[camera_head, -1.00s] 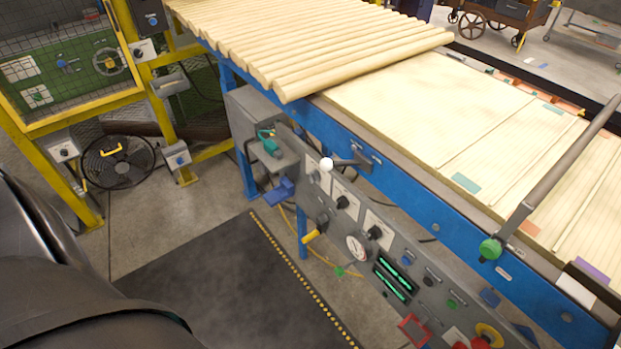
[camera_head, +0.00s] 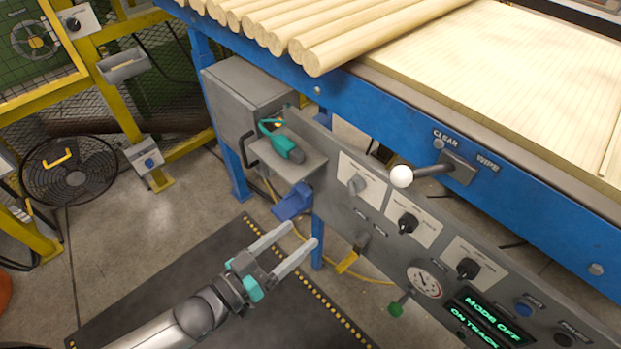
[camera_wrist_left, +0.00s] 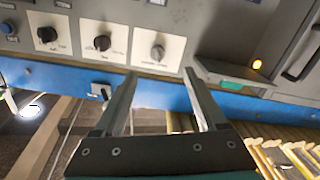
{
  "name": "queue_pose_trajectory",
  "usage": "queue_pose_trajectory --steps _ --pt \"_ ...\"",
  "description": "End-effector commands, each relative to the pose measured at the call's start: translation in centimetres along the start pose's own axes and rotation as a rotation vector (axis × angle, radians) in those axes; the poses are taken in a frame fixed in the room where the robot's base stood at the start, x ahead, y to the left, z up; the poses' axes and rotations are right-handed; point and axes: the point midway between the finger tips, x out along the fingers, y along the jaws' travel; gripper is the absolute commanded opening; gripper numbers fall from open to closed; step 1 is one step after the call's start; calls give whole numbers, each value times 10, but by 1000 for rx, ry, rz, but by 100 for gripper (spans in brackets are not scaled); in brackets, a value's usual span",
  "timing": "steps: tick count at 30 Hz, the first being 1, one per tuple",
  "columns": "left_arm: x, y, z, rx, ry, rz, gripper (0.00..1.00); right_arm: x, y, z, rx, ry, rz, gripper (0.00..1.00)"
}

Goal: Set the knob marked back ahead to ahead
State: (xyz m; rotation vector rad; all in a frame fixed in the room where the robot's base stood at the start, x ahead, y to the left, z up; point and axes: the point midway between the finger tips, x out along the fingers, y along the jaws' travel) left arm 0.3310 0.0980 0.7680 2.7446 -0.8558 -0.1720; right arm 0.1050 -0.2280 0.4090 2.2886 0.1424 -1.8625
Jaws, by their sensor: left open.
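Three knobs on white plates sit in a row on the grey panel (camera_head: 322,212): a grey knob (camera_head: 356,185), a black knob (camera_head: 408,222) and another black knob (camera_head: 468,268). Their lettering is too small to read, so I cannot tell which is marked back ahead. My left gripper (camera_head: 303,233) is open and empty, in front of the panel and left of the knobs. In the left wrist view, the grey knob (camera_wrist_left: 157,52) appears just beyond and between the open fingertips (camera_wrist_left: 160,73), apart from them. My right gripper is not in view.
A white-balled lever (camera_head: 401,177) sticks out above the knobs. A yellow-handled switch (camera_head: 347,262), a gauge (camera_head: 424,282) and a green display (camera_head: 490,318) are lower.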

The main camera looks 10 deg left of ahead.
Motion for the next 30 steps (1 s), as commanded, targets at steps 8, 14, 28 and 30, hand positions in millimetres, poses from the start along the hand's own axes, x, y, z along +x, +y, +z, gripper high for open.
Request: queue_pose_trajectory --steps 8,14,28,30 --pt "17 9 -9 -15 34 31 74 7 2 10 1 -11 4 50" --pt "52 10 -9 -13 34 31 74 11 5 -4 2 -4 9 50" --pt "124 11 -11 -14 31 29 74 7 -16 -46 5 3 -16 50" --pt "132 12 -11 -13 30 29 74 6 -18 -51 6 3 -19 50"
